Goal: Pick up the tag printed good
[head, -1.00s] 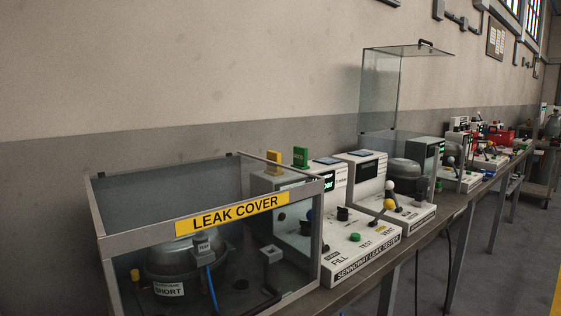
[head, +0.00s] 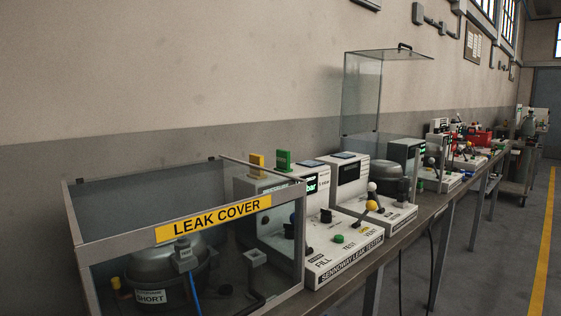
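No tag with a readable "good" print shows. A green tag-like piece (head: 284,160) and a yellow one (head: 257,165) stand upright on top of the white leak tester (head: 346,262), behind the clear leak cover. Any print on them is too small to read. My gripper is not in view.
The clear box with the yellow LEAK COVER label (head: 213,219) is shut over a grey compressor (head: 166,262) at the near left. A raised clear cover (head: 363,95) stands farther along the bench (head: 419,219). The floor (head: 492,262) on the right is clear.

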